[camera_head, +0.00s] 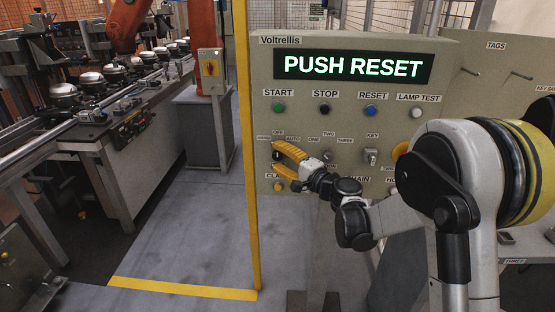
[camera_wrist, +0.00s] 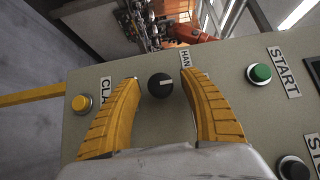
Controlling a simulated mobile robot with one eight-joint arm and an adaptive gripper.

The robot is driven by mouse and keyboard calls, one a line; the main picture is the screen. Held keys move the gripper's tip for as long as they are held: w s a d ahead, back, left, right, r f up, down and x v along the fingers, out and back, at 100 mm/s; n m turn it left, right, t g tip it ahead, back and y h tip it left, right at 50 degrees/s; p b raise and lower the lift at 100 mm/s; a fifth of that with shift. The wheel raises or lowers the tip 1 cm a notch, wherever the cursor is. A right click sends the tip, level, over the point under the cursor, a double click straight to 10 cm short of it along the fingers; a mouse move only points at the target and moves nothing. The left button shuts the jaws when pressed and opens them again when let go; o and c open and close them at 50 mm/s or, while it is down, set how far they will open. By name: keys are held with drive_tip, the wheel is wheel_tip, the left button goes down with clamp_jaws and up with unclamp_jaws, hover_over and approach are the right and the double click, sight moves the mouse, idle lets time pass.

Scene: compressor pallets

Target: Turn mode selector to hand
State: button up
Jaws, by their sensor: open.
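The mode selector is a round black knob (camera_wrist: 160,85) on the beige control panel (camera_head: 350,103). In the wrist view its white mark points right, toward the START side, which is up on the panel. The HAND label (camera_wrist: 185,60) is above and right of the knob in that view. My gripper (camera_head: 276,158) is open at the panel's lower left, and it also shows in the wrist view (camera_wrist: 160,77). Its yellow fingers lie on either side of the knob, with visible gaps. In the head view the fingers partly hide the knob.
A lit display (camera_head: 353,67) reads PUSH RESET. The green START button (camera_head: 278,107), black STOP button (camera_head: 324,108) and blue RESET button (camera_head: 370,110) are above the selector. The yellow CLAMP button (camera_wrist: 81,103) is below it. A yellow post (camera_head: 247,150) stands left of the panel.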

drive_tip(key=shift+w+a, duration=0.1)
clamp_jaws()
